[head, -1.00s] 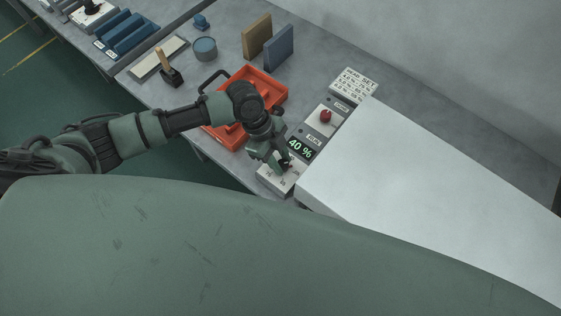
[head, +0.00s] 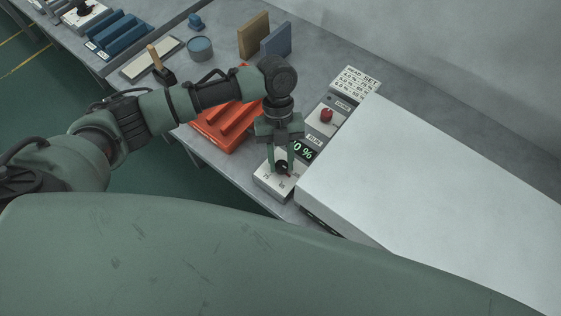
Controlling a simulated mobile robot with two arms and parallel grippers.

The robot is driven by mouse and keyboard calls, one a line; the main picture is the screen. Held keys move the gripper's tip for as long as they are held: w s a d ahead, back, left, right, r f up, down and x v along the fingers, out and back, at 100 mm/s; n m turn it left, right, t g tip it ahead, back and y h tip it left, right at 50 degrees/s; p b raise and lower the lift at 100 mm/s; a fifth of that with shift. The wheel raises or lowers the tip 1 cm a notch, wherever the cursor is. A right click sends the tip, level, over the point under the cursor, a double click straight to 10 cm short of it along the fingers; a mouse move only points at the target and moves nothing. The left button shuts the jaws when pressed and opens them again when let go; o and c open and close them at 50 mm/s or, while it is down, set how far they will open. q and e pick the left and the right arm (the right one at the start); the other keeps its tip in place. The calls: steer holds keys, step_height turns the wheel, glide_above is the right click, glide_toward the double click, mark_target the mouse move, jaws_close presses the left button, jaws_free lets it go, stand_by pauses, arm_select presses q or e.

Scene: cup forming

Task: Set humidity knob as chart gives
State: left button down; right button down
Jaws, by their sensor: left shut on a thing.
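The humidity knob (head: 282,169) is small and dark, with a bit of red beside it, on a pale panel (head: 266,183) at the table's near edge. My left gripper (head: 283,170) points down with its two fingers shut around the knob. The green readout (head: 306,151) beside it ends in "0 %"; its first digit is hidden by my gripper. The chart (head: 361,78) is a white card headed "READ SET" with rows of percentages too small to read surely. My right gripper is not in view.
A red knob (head: 326,115) sits higher on the same console. A large white slab (head: 430,190) covers the right side. An orange tray (head: 222,130) lies left, partly behind my arm. Blue and tan blocks (head: 254,35), a round tin (head: 200,48) and a brush (head: 160,65) stand behind.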

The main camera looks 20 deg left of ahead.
arm_select(q)
steer(key=m+y+b, duration=0.1)
steer(key=m, duration=0.3)
steer(key=shift+d+m+y+b, duration=0.2)
steer(key=shift+m+y+b, duration=0.15)
steer(key=shift+m+y, duration=0.05)
steer(key=shift+d+m+y+b, duration=0.1)
steer(key=shift+m+y+b, duration=0.7)
steer(key=shift+m, duration=1.7)
steer(key=c, duration=1.1)
jaws_free()
steer(key=shift+o, duration=0.2)
steer(key=v, duration=0.7)
steer(key=shift+d+r+y+b, duration=0.2)
steer(key=shift+r+y+b, duration=0.1)
steer(key=shift+r+b, duration=0.05)
